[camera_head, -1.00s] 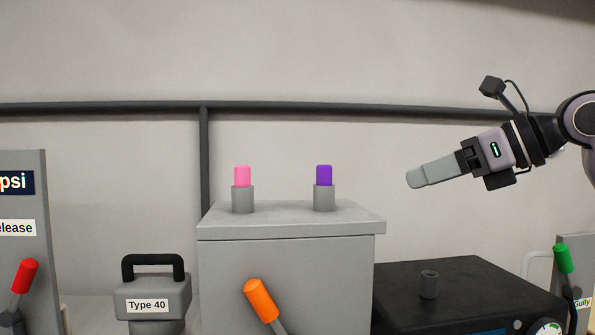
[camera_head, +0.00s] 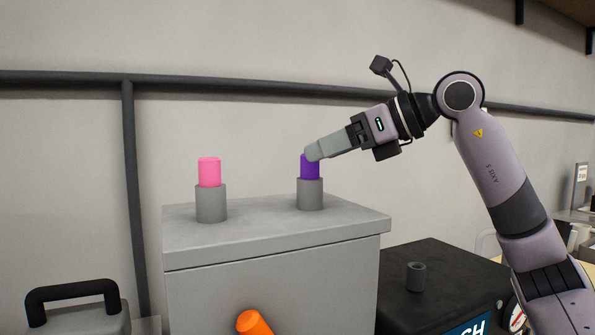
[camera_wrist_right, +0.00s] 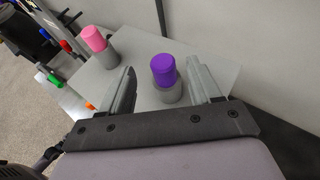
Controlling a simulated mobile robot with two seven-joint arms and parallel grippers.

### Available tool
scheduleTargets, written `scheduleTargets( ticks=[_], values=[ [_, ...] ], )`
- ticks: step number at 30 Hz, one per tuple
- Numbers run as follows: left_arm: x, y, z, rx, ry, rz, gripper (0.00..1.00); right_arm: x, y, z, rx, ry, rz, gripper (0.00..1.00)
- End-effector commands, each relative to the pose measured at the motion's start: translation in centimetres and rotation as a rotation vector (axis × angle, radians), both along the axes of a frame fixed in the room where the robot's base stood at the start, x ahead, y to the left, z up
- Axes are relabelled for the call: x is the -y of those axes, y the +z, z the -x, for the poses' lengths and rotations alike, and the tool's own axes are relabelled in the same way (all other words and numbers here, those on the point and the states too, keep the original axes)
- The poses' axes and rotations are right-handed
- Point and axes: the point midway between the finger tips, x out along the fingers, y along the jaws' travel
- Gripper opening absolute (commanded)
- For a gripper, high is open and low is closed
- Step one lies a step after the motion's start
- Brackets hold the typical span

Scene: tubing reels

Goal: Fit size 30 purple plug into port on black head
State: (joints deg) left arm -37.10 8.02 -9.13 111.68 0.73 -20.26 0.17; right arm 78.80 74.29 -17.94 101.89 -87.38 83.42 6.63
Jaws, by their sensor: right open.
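The purple plug (camera_head: 309,168) stands upright in a grey socket (camera_head: 310,194) on top of the grey cabinet (camera_head: 272,232). My right gripper (camera_head: 314,152) is at the plug's upper part. In the right wrist view my right gripper (camera_wrist_right: 165,86) is open, with one finger on each side of the purple plug (camera_wrist_right: 163,68) and gaps showing to both. The black head (camera_head: 440,262) stands right of the cabinet. My left gripper is not in view.
A pink plug (camera_head: 209,172) stands in another grey socket (camera_head: 211,203) to the left on the cabinet top. An orange handle (camera_head: 254,322) is on the cabinet front. A grey block with a black handle (camera_head: 72,290) stands at lower left. A dark pipe (camera_head: 225,86) runs along the wall.

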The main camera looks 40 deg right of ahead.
Motion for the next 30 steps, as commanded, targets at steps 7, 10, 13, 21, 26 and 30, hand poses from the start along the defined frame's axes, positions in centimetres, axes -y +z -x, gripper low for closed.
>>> scheduleTargets(
  ticks=[7, 10, 13, 21, 26, 30],
  values=[
    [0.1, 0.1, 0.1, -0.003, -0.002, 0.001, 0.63, -0.8, -1.5, -2.7, -0.004, 0.001, 0.000, 0.63],
    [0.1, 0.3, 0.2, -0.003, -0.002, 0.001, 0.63, -1.2, -2.2, -4.0, -0.004, 0.002, -0.001, 0.63],
    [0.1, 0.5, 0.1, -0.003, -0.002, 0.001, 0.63, -1.6, -2.6, -5.0, -0.002, 0.002, -0.002, 0.63],
    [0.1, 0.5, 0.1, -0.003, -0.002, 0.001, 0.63, -1.8, -2.9, -5.5, 0.000, 0.000, 0.000, 0.63],
    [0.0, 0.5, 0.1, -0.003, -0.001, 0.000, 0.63, -1.8, -2.9, -5.5, 0.000, 0.000, 0.000, 0.24],
    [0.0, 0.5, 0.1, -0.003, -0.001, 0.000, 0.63, -1.8, -2.8, -5.5, 0.000, 0.000, 0.000, 0.07]
  ],
)
